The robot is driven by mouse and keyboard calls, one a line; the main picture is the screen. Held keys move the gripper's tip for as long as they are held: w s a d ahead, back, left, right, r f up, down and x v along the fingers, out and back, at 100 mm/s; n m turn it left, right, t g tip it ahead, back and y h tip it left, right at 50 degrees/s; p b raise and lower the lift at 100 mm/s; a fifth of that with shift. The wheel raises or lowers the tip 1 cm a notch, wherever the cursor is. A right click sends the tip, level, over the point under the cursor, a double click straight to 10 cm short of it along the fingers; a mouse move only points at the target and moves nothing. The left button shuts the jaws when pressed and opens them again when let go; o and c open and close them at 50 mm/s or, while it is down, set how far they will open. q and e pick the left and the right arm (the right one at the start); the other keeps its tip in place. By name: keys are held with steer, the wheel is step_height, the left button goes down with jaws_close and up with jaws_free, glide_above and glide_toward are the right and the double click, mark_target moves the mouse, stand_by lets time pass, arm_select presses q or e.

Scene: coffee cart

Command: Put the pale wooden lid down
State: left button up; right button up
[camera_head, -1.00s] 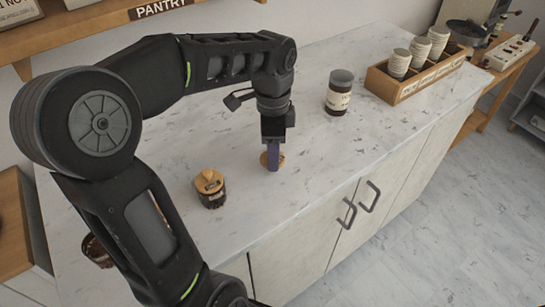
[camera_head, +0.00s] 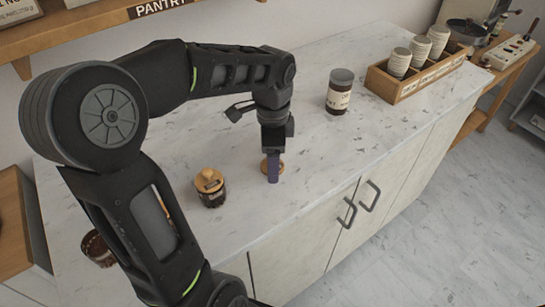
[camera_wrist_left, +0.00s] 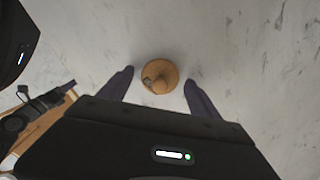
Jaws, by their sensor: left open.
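The pale wooden lid (camera_head: 265,168) is on the white marble counter, partly hidden behind my left gripper (camera_head: 273,172) in the head view.
A dark jar with a wooden top (camera_head: 210,187) stands left of my gripper. A dark labelled jar (camera_head: 339,92) stands behind and right. A wooden box (camera_head: 418,80) holds stacked cups. Counter front right of the lid is clear.

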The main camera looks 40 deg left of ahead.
arm_select(q)
steer(key=shift+r, duration=0.1)
steer(key=shift+r, duration=0.2)
step_height(320, 180, up, 9)
steer(key=shift+f, duration=0.1)
steer(key=shift+r+p, duration=1.15)
steer(key=shift+r, duration=0.35)
